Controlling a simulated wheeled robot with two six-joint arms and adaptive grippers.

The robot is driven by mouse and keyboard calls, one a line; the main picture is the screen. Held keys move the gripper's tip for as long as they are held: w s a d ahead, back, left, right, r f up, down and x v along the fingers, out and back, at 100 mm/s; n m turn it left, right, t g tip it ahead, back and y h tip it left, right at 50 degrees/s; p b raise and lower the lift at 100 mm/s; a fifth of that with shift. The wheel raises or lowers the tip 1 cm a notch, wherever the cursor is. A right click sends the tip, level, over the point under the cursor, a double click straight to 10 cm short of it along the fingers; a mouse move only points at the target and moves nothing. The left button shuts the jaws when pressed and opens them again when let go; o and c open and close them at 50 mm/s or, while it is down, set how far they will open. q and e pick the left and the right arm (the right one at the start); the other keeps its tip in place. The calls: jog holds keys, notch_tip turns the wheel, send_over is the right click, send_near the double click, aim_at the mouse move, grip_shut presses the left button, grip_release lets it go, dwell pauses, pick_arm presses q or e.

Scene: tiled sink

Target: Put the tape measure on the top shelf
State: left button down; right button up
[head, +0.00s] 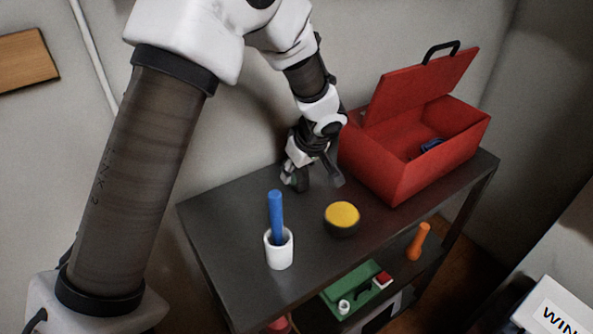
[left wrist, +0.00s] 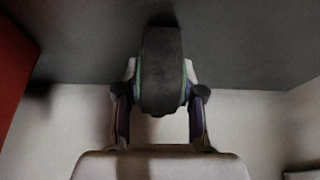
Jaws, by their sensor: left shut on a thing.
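My left gripper (head: 311,177) reaches down at the back of the dark top shelf (head: 235,222). In the left wrist view, the left gripper (left wrist: 160,95) is shut on the tape measure (left wrist: 160,70), a dark, thick rounded thing with greenish side edges, seen edge-on. In the head view the fingers mostly hide it. It is close over the top shelf near the wall; I cannot tell whether it touches. My right gripper is not in view.
On the top shelf, a red open toolbox (head: 410,165) stands right of the gripper. A yellow-topped black puck (head: 342,216) and a white cup (head: 279,250) with a blue stick (head: 276,215) stand in front. The lower shelf holds a green tray (head: 357,287) and an orange tool (head: 418,242).

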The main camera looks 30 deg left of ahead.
pick_arm(q)
jog(key=c, duration=0.7)
grip_release()
jog(key=shift+w+f, duration=0.2)
jog(key=shift+s+r, duration=0.1)
jog(key=shift+r+p, duration=0.4)
jog(key=shift+r, duration=0.05)
jog(key=v, duration=1.1)
jog(key=shift+d+r, duration=0.15)
jog(key=shift+r, duration=0.05)
